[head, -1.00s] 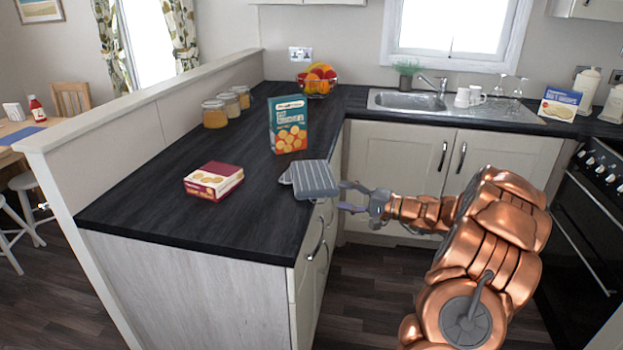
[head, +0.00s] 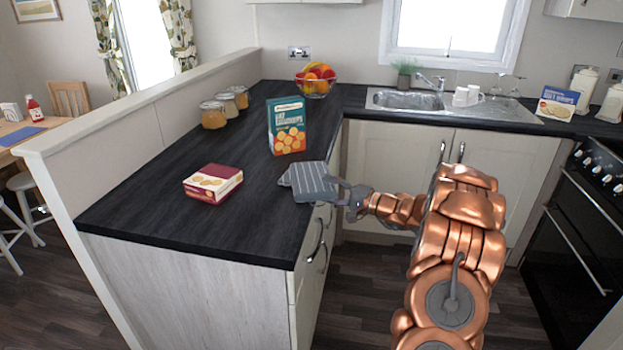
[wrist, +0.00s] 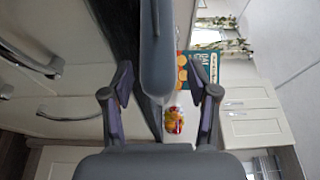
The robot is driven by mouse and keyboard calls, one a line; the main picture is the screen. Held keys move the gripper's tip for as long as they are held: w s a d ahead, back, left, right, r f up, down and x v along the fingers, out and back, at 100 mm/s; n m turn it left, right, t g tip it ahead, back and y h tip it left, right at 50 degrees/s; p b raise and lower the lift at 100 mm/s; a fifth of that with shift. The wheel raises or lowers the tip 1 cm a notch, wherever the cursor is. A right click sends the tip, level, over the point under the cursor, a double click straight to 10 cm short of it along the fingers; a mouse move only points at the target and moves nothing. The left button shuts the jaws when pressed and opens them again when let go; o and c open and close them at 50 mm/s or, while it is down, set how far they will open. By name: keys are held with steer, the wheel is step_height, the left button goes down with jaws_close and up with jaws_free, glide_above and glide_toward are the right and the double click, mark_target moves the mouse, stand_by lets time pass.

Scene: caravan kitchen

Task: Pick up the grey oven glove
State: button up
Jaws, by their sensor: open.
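The grey oven glove (head: 312,182) has ribbed stripes and lies at the right edge of the dark worktop. Its right end reaches to the edge. My gripper (head: 342,190) is open at the glove's right end. In the wrist view, the glove (wrist: 157,55) shows edge-on as a grey upright shape between the two fingers of my gripper (wrist: 160,88). Gaps show between the fingers and the glove; I cannot see contact. The glove hides part of what lies behind it.
A teal biscuit box (head: 287,126) stands behind the glove on the worktop (head: 240,225). A small red and white box (head: 213,184) lies to its left. Jars (head: 213,115) and a fruit bowl (head: 316,86) are farther back. Drawers (head: 309,250) sit below the edge.

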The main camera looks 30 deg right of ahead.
steer(key=shift+w+a, duration=0.1)
steer(key=shift+w, duration=0.05)
steer(key=shift+c, duration=0.4)
jaws_close()
